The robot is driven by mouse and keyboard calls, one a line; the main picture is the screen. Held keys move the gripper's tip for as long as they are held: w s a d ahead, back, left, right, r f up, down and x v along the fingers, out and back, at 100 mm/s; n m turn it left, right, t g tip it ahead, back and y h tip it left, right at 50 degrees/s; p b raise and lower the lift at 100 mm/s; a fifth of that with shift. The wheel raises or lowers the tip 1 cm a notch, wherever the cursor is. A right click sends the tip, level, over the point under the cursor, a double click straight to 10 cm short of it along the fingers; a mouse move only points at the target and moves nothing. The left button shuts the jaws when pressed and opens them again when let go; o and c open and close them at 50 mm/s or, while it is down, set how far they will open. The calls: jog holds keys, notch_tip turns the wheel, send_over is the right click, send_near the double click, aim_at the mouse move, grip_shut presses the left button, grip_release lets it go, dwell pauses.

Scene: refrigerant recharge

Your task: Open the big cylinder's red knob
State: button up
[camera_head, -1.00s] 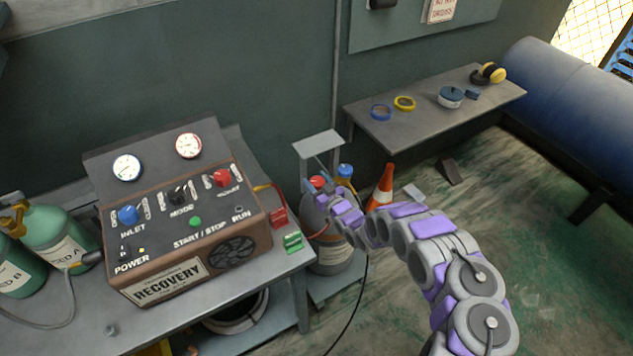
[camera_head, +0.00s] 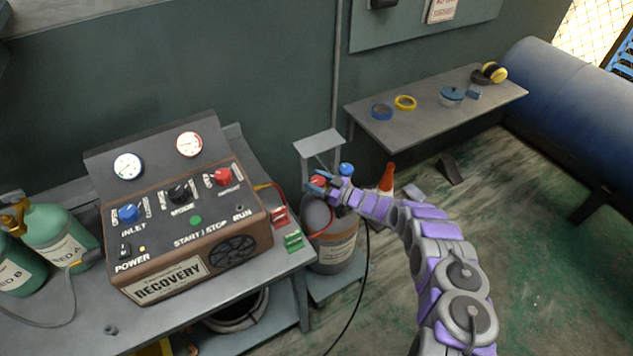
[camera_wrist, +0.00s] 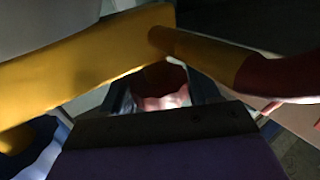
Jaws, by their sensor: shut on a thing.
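The big cylinder (camera_head: 336,253) is grey and stands upright on a low shelf, right of the recovery machine. Its red knob (camera_head: 319,180) is on top at the left and is partly covered by my gripper (camera_head: 318,187). A blue knob (camera_head: 347,169) stands at its right. In the wrist view the red knob (camera_wrist: 163,83) shows between my fingers, partly hidden behind yellow fittings (camera_wrist: 90,65). My gripper is shut on the red knob. The knob's turn position cannot be told.
A grey bracket (camera_head: 318,141) rises close behind the knobs. Yellow fittings and a red hose (camera_wrist: 285,78) cross close to my gripper in the wrist view. The recovery machine (camera_head: 190,235) is on the bench at left. An orange cone (camera_head: 387,178) stands behind my arm.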

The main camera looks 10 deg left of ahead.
jog(key=shift+d, duration=0.1)
dwell(0.3)
jog(key=o, duration=1)
jog(key=shift+c, duration=0.2)
jog(key=p+v, duration=0.3)
jog(key=v, duration=1.4)
jog(key=shift+d, duration=0.25)
jog(key=shift+w, duration=0.15)
